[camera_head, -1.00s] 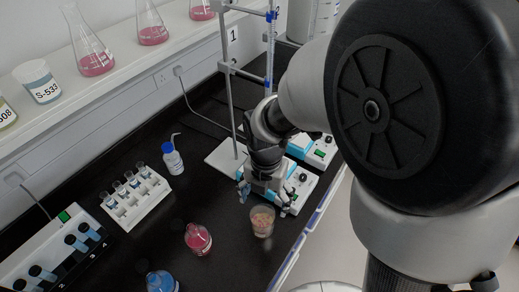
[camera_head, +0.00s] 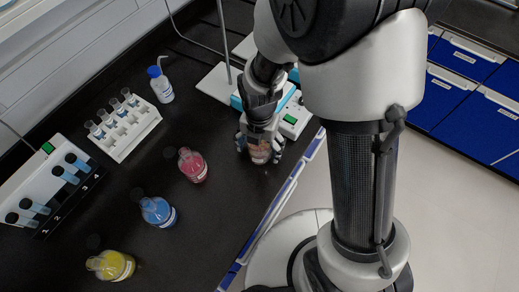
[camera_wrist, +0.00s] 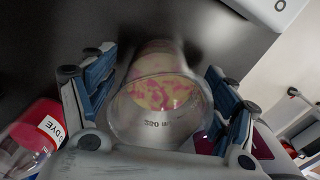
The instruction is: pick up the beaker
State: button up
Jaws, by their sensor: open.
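The beaker (camera_head: 261,153) is clear glass with a pale content mottled pink. It stands on the black bench near its front edge. My gripper (camera_head: 260,146) is at the beaker, with its fingers on either side of it. In the wrist view the beaker (camera_wrist: 160,105) fills the middle, between the two blue-padded fingers of my gripper (camera_wrist: 163,100). The gripper is open. A gap shows beside the beaker on each side in the wrist view. The gripper hides part of the beaker in the head view.
A red bottle (camera_head: 193,164) stands left of the beaker, with a blue bottle (camera_head: 158,211) and a yellow bottle (camera_head: 111,265) farther down-left. A white tube rack (camera_head: 126,128) and wash bottle (camera_head: 160,85) stand behind. A hotplate device (camera_head: 293,117) is close behind the gripper.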

jog(key=shift+f, duration=0.5)
jog(key=shift+r, duration=0.1)
jog(key=shift+c, duration=0.5)
jog(key=c, duration=1.2)
